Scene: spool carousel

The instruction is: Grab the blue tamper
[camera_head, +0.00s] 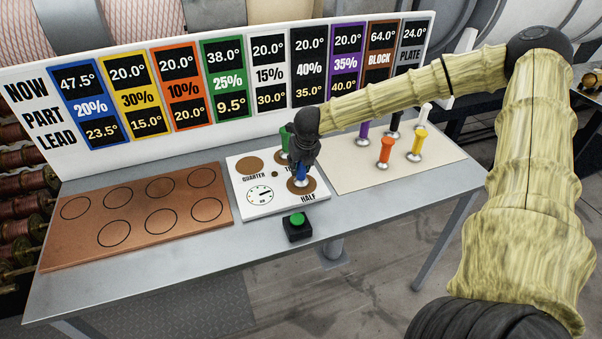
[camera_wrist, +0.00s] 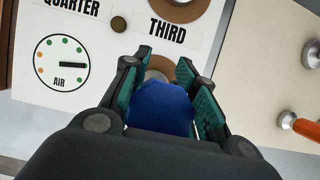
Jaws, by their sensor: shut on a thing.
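The blue tamper (camera_head: 301,172) stands on the brown round spot marked HALF on the white panel. My gripper (camera_head: 302,160) comes down over it from above. In the wrist view the blue tamper (camera_wrist: 160,106) sits between the two green-padded fingers of my gripper (camera_wrist: 165,100), which are closed against its sides. Its metal foot shows partly beyond the blue top. The gripper hides much of the tamper in the head view.
A green tamper (camera_head: 285,138) stands close behind my gripper. Orange (camera_head: 386,150) and yellow (camera_head: 418,143) tampers stand on the cream board at right. A black box with a green button (camera_head: 296,224) sits at the table's front edge. A brown board (camera_head: 140,212) with empty circles lies left.

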